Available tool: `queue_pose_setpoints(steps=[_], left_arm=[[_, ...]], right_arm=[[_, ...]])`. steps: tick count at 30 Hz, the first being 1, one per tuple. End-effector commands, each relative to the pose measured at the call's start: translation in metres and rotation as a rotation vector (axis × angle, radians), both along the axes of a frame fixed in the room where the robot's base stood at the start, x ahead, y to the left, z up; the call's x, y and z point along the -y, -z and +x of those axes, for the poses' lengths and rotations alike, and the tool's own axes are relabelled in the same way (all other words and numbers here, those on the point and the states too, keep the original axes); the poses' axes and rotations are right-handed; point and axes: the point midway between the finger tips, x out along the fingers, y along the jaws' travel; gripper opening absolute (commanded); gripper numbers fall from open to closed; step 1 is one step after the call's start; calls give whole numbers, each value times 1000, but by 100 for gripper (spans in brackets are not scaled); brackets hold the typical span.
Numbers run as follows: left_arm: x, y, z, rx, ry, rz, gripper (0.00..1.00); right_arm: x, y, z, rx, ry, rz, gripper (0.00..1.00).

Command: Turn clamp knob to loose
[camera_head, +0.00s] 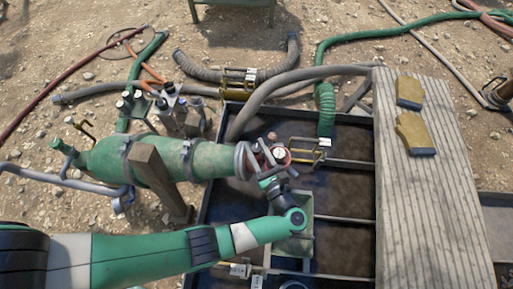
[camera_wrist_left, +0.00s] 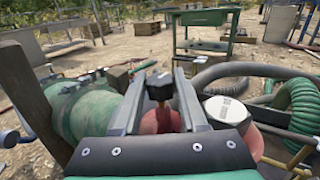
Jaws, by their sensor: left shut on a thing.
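My left gripper (camera_head: 264,168) reaches the flanged end of the green cylinder (camera_head: 95,160) from the front. In the left wrist view, its two grey fingers (camera_wrist_left: 159,95) stand on either side of the black clamp knob (camera_wrist_left: 160,84), and it is shut on the knob. The knob sits above a red rounded clamp part (camera_wrist_left: 159,122). My gripper partly hides the clamp in the head view. My right gripper is not in view.
A dark tank (camera_head: 340,165) with dividers lies right of the cylinder. A ribbed plank (camera_head: 430,215) carries two yellow gloves (camera_head: 416,133). A wooden post (camera_head: 158,180) stands against the cylinder. A grey hose (camera_head: 262,97) arcs behind the clamp.

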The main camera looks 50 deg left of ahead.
Motion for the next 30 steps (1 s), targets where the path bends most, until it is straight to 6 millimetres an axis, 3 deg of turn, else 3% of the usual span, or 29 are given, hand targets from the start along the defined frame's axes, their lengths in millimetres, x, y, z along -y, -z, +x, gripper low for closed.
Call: queue_pose_setpoints(steps=[6,7,12,23,30], left_arm=[[0,-2,0,3,-1,3,0],[0,-2,0,3,-1,3,43],[0,-1,0,3,0,2,72],[6,-1,-1,1,2,2,72],[53,-1,-13,2,6,2,72]], right_arm=[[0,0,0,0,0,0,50],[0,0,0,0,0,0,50],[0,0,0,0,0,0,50],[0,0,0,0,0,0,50],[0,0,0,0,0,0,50]])
